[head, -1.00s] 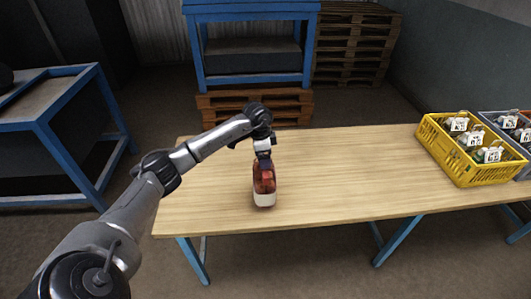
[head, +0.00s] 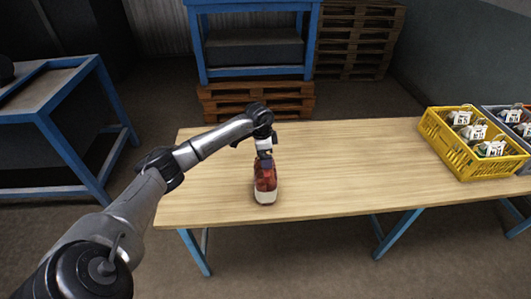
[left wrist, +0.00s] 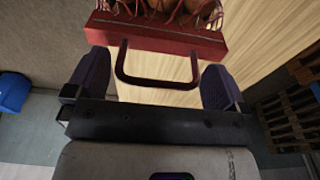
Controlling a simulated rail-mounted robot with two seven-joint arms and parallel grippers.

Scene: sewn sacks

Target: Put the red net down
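The red net (head: 265,181) is a sack with a white band at its bottom, and it stands upright on the wooden table (head: 340,165). In the left wrist view its red header bar (left wrist: 155,38) and U-shaped red handle (left wrist: 157,83) show, with the red netting beyond. My left gripper (head: 264,158) is directly above the net. Its two dark purple fingers (left wrist: 157,78) are wide apart, one on each side of the handle, with clear gaps to it. My right gripper is in no view.
A yellow crate (head: 462,165) with several labelled sacks stands on the table's right end, beside a grey crate (head: 524,168). The table between the net and the yellow crate is clear. A blue-framed workbench (head: 60,125) stands off to the left.

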